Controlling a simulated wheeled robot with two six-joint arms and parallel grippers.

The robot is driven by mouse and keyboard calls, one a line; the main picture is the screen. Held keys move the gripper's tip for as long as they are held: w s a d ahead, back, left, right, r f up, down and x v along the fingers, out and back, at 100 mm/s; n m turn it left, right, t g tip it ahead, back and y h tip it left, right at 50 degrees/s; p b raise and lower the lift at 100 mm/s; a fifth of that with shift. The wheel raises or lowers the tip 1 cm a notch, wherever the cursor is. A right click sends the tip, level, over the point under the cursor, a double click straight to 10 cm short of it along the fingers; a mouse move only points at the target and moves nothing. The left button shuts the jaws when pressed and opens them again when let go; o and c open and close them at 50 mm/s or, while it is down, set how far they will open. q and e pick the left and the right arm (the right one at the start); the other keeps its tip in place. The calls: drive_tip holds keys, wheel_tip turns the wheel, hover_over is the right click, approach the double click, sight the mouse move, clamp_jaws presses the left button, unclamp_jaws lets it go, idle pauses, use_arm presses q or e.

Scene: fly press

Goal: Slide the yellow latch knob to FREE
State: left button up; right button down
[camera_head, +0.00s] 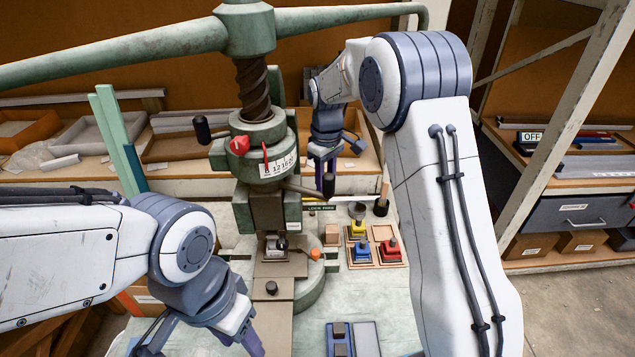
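The green fly press (258,215) stands in the middle. A small dark label reading LOCK FREE (320,207) is at the right of its column. I cannot make out a yellow latch knob; it may be hidden behind my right gripper, which is just above the label. My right gripper (328,184) points down beside the press column, its fingers seen nearly edge-on, so I cannot tell whether it is open. My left gripper (203,347) is low at the bottom left, its fingers spread apart and partly cut off by the frame edge.
A wooden tray (362,265) holds yellow (357,229), blue and red-topped pieces right of the press. An orange knob (315,254) is on the press base and a red knob (240,145) higher up. A dark handle bar sticks out near my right gripper.

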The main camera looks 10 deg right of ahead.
drive_tip(key=shift+d, duration=0.2)
drive_tip(key=c, duration=0.6)
unclamp_jaws()
drive_tip(key=shift+r, duration=0.35)
wheel_tip(320, 180, up, 10)
drive_tip(key=shift+f+b, duration=0.1)
drive_tip(key=shift+b, duration=0.85)
drive_tip(key=shift+s+a, duration=0.1)
